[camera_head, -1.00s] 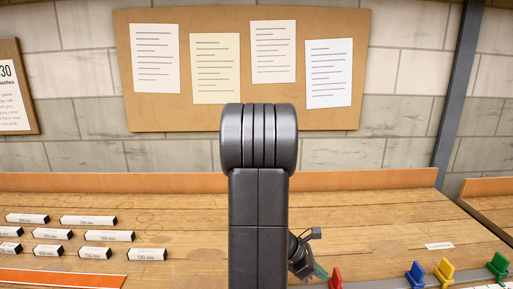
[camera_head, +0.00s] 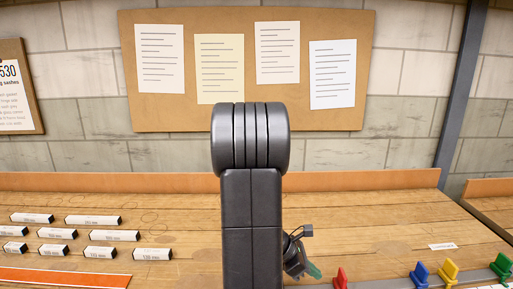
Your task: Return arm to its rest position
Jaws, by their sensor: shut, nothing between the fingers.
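My arm stands upright in the middle of the head view, with a thick rounded joint at the top and a dark link below it. My gripper (camera_head: 312,270) shows in part to the right of that link, low over the wooden bench (camera_head: 380,222). It is small and angled down to the right, with a greenish tip. It is shut with nothing in it. Part of the gripper and wrist is hidden behind the arm link.
White labelled blocks (camera_head: 92,219) lie in rows at the left, behind an orange strip (camera_head: 60,277). Red (camera_head: 341,278), blue (camera_head: 419,274), yellow (camera_head: 448,271) and green (camera_head: 501,266) pieces stand at the front right. A pinboard (camera_head: 290,118) hangs on the wall behind.

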